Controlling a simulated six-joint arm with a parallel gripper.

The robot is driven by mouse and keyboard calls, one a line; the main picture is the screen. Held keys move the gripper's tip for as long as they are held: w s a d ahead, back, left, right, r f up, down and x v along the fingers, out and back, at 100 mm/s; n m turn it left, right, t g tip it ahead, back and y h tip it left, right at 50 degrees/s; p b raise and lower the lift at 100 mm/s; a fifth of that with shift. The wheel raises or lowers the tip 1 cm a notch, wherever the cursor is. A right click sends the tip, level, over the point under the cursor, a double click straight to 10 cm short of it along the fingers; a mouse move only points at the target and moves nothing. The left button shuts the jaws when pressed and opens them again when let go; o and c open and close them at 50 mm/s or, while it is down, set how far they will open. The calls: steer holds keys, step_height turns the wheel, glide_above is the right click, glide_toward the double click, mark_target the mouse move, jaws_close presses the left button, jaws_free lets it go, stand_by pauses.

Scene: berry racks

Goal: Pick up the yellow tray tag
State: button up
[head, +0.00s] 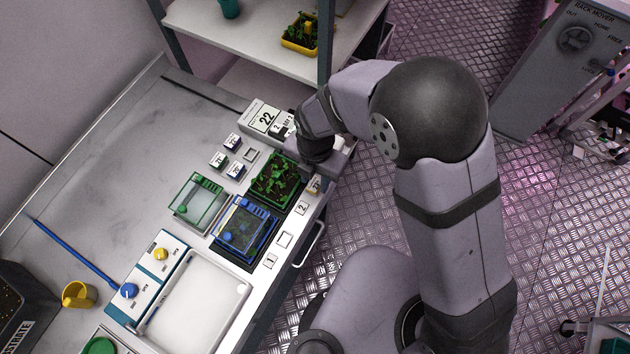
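My gripper (322,170) is low over the bench edge, close to this tag and beside the green seedling tray (262,197). The fingertips are hidden by the gripper body and wrist, so whether they are open, shut or touching the tag cannot be told.
A numbered marker 2 (301,208), a pale square (285,240) and a marker 1 (271,261) line the edge. A shelf post (326,45) rises behind.

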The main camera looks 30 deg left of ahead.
mark_target(315, 184)
steer(key=shift+f, duration=0.45)
steer(key=shift+c, duration=0.4)
steer(key=c, duration=0.7)
steer(key=shift+r, duration=0.15)
step_height(315, 184, up, 10)
steer(key=b, duration=0.3)
steer(key=a+r+p, duration=0.1)
steer(key=a+p, duration=0.7)
steer(key=a, duration=1.1)
steer(key=shift+a, duration=0.3)
